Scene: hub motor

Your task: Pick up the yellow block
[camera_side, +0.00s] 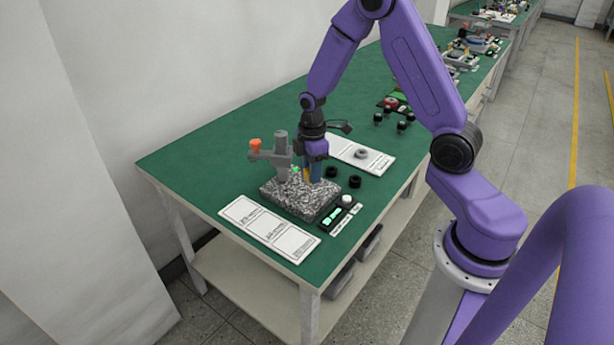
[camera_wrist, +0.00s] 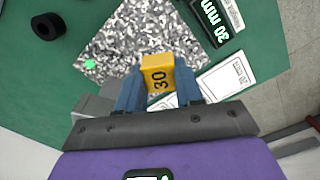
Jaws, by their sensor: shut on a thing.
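The yellow block (camera_wrist: 158,76), marked 30, sits between the two blue fingers of my gripper (camera_wrist: 159,90) in the wrist view. My gripper is shut on it. In the side view my gripper (camera_side: 315,164) points down over the right back part of the speckled granite plate (camera_side: 287,206), and only a small yellow patch of the block shows at its tip. The granite plate lies behind the block in the wrist view (camera_wrist: 125,35). I cannot tell whether the block touches the plate.
A grey stand with an orange knob (camera_side: 256,145) rises from the plate close to my gripper's left. White sheets (camera_side: 268,228) lie front left and behind right. Black rings (camera_side: 354,181) and a black display box (camera_side: 335,215) are to the right. The green table (camera_side: 215,155) is clear at left.

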